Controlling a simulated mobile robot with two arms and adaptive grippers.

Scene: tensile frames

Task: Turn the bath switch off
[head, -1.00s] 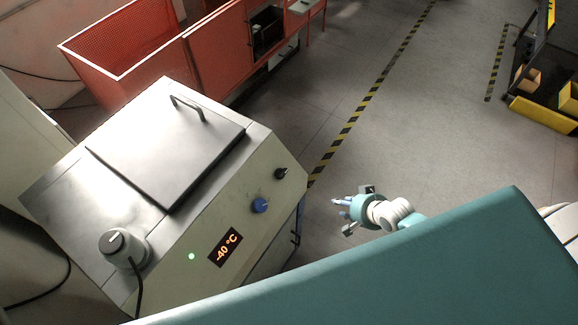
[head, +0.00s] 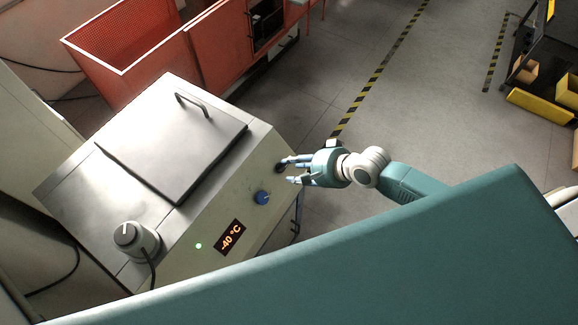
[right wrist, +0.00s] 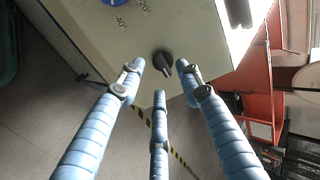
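In the right wrist view the switch (right wrist: 163,62) shows between the open fingertips, with nothing gripped. I cannot tell whether a finger touches it. The blue knob is cut off at that view's top edge. My left gripper is not in view.
A grey unit with a cable (head: 140,240) sits on the bath's near left corner. An orange mesh-sided frame (head: 130,45) stands behind the bath. Open floor with black-and-yellow tape (head: 375,88) lies to the right; boxes (head: 566,92) are at far right.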

